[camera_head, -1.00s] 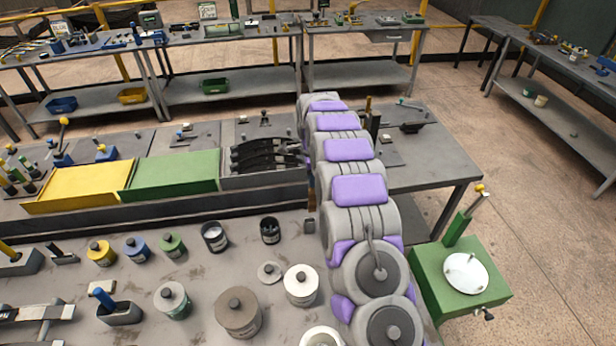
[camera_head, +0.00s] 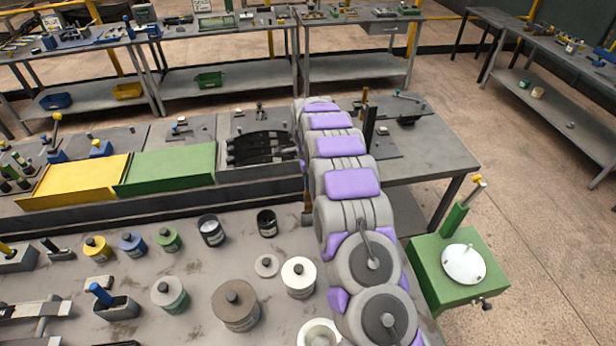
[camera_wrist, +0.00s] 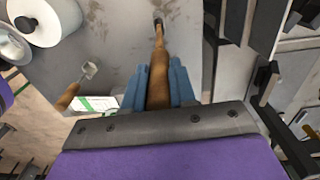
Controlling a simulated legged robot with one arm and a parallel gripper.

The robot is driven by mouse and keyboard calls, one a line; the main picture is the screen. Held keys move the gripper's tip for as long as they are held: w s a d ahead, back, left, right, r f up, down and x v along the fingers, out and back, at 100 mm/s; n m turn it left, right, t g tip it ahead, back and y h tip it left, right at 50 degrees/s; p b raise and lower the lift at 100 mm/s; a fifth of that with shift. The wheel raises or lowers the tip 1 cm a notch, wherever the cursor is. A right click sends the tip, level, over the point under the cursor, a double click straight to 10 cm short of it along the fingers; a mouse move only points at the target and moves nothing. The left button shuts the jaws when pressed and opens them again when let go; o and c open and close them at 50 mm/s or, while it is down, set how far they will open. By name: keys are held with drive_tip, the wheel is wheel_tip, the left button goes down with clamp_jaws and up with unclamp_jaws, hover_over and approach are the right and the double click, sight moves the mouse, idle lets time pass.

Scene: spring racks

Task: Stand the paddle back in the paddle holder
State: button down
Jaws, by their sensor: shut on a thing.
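In the wrist view my gripper (camera_wrist: 159,78) has its two blue fingers closed on a brown wooden handle, which I take to be the paddle (camera_wrist: 158,55). The handle runs away from me over the grey worktop, and its narrow far end is at a small dark spot; I cannot tell whether it touches anything there. In the head view a small brown piece (camera_head: 307,212) shows beside my arm, probably part of the paddle. My gripper is hidden behind my arm there. I cannot make out the paddle holder with certainty.
Several lidded jars and cups, including a black cup (camera_head: 267,223) and a white jar (camera_head: 298,277), stand left of my arm. A green tray (camera_head: 168,168) and a rack of black pieces (camera_head: 262,148) lie beyond. A green stand (camera_head: 462,268) is at right.

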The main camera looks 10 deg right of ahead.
sight(306, 191)
drive_tip(key=shift+a, duration=0.65)
drive_tip(key=shift+d+f, duration=0.4)
drive_tip(key=shift+d, duration=0.1)
drive_tip(key=shift+a+f, duration=0.35)
drive_tip(key=shift+a, duration=0.05)
drive_tip(key=shift+d+f, duration=0.3)
drive_tip(key=shift+f, duration=0.05)
drive_tip(key=shift+a+f+b, duration=0.2)
drive_tip(key=shift+f+b, duration=0.1)
drive_tip(key=shift+f, duration=0.2)
drive_tip(key=shift+f+b, duration=0.4)
drive_tip(key=shift+f, duration=1.95)
drive_tip(key=shift+c, duration=1.8)
unclamp_jaws()
drive_tip(key=shift+d, duration=0.1)
